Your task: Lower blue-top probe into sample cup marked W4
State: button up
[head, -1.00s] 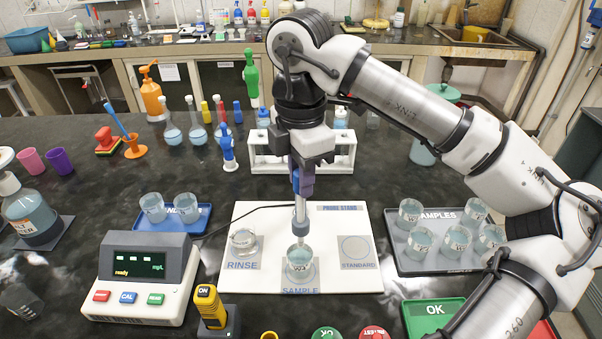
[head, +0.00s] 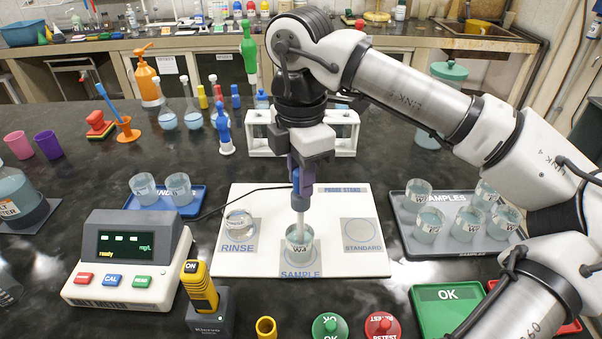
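The blue-top probe (head: 300,206) hangs upright from my gripper (head: 303,168), which is shut on its blue upper part. Its pale shaft points straight down. The sample cup marked W4 (head: 299,241) stands on the SAMPLE square of the white probe stand board (head: 338,268). The probe's lower end shows within the cup's outline, inside its rim as far as I can tell. The exact depth of the tip and any contact with the cup cannot be told.
A RINSE cup (head: 239,224) stands left of the sample cup; the STANDARD square (head: 361,232) is empty. The meter (head: 128,262) reads "ready". A sample tray (head: 412,236) with several cups is at right. A white rack (head: 340,142) stands behind my gripper.

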jog(key=o, duration=0.4)
jog(key=shift+c, duration=0.2)
notch_tip(320, 180, up, 14)
jog(key=b, duration=0.1)
jog(key=shift+f, duration=0.15)
